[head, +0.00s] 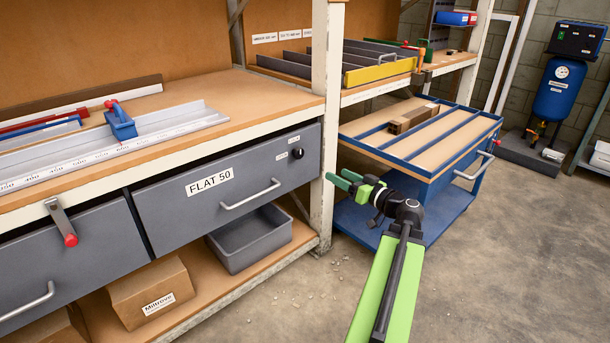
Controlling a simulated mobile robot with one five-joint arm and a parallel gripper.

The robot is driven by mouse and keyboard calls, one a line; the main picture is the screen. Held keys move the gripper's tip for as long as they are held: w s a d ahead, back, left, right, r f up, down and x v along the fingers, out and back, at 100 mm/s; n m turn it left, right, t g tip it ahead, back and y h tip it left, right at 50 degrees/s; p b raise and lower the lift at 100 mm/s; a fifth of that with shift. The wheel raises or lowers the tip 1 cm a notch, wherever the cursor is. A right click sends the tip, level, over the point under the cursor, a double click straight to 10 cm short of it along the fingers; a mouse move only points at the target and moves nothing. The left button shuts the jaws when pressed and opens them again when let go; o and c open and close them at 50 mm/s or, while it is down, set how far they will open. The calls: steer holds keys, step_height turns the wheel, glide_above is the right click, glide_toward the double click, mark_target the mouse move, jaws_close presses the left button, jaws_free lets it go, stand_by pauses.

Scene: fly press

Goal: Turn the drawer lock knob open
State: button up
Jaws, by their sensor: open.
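The black round lock knob (297,153) sits at the upper right of the grey drawer (163,207) labelled FLAT 50. Small white labels are beside the knob; their text is too small to read. The drawer is shut and has a silver bar handle (250,195). My gripper (339,180) is at the end of my green arm, to the right of and slightly below the knob in the picture. Its green fingers are open and empty and point left toward the bench post. It is apart from the knob.
A white bench post (325,120) stands just right of the drawer. A blue trolley (445,175) is behind my arm. A grey bin (238,248) and a cardboard box (150,294) are on the lower shelf. A red-tipped lever (63,224) hangs left. Floor in front is mostly clear.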

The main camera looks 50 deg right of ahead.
glide_toward(301, 154)
steer(key=w, duration=0.8)
steer(key=shift+w+d+r, duration=0.1)
steer(key=shift+w+d, duration=0.05)
steer(key=shift+d, duration=0.1)
jaws_close()
